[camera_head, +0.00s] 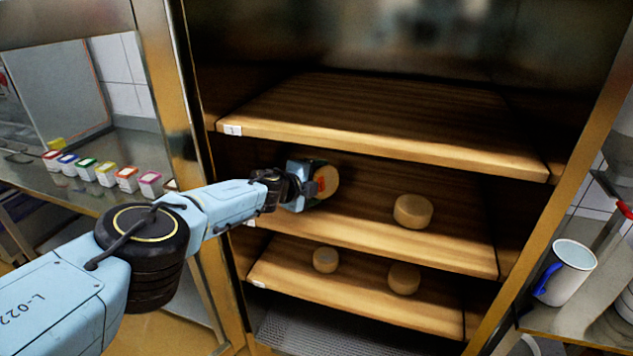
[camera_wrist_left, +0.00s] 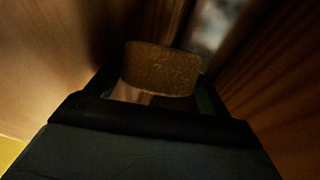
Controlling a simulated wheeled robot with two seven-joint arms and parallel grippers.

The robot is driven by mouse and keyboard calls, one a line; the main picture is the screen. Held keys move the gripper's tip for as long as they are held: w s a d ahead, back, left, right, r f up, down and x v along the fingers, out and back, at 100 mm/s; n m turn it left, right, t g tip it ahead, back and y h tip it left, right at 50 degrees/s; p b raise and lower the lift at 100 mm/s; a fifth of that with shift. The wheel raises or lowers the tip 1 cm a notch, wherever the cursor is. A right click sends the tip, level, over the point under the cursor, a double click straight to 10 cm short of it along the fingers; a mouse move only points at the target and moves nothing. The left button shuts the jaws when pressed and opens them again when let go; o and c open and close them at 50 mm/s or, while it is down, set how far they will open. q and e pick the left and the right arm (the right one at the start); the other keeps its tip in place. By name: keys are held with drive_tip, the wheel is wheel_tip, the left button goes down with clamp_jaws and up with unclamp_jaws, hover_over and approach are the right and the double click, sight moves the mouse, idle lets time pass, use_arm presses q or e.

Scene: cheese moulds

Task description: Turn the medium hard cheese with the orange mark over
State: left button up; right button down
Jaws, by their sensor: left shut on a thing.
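My left gripper (camera_head: 314,188) reaches into the cabinet over the left part of the middle shelf (camera_head: 370,232). The gripper hides part of the cheese's left side. I cannot tell if its lower edge touches the shelf. In the left wrist view the cheese (camera_wrist_left: 162,68) shows dark brown between the fingers. My right gripper is not in view.
Another cheese (camera_head: 413,211) lies flat to the right on the middle shelf. Two cheeses, one left (camera_head: 325,260) and one right (camera_head: 404,278), lie on the lower shelf. The upper shelf (camera_head: 390,144) is bare and close above. The cabinet's metal post (camera_head: 186,110) stands beside my arm.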

use_arm(q)
drive_tip(key=m, duration=0.2)
drive_tip(key=f+m+b, duration=0.1)
drive_tip(key=m, duration=0.2)
drive_tip(key=shift+m, duration=0.3)
drive_tip(key=m+b, duration=0.1)
drive_tip(key=m, duration=0.2)
drive_tip(key=shift+a+r+m, duration=0.1)
drive_tip(key=shift+m, duration=0.3)
drive_tip(key=m+b, duration=0.1)
drive_tip(key=m, duration=0.4)
drive_tip(key=shift+m, duration=0.3)
drive_tip(key=m+b, duration=0.1)
drive_tip(key=m, duration=0.2)
drive_tip(key=shift+a+m, duration=0.1)
drive_tip(key=shift+m, duration=0.2)
drive_tip(key=shift+w, duration=0.1)
